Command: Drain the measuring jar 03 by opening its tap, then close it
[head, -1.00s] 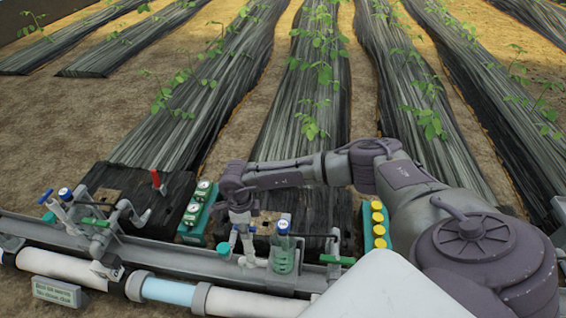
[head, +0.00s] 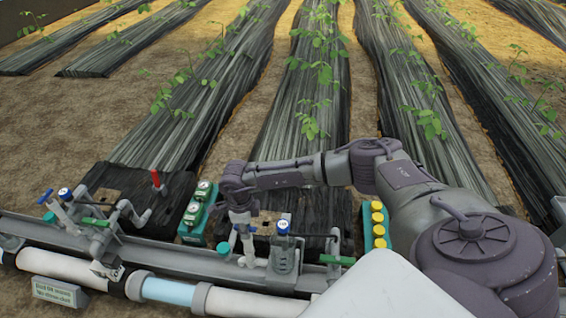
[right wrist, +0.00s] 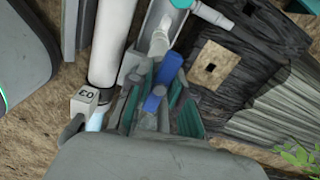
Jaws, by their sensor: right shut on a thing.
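Measuring jar 03 (head: 285,254) stands upright on the grey channel in the head view, with a blue cap on top. It looks clear and greyish, with no green liquid visible. My right gripper (head: 241,222) points down just left of the jar. It is shut on the blue tap handle (right wrist: 153,99), seen between its fingers in the right wrist view. The white tap fitting (head: 247,244) shows below the gripper. The exact angle of the handle is partly hidden by the fingers. My left gripper is not in view.
Another jar station with a blue handle (head: 45,197) stands at the left. A green crate of bottles (head: 198,213) is left of my gripper, and a yellow-capped set (head: 378,225) is to the right. A pipe (head: 170,290) and small sign (head: 58,292) lie in front.

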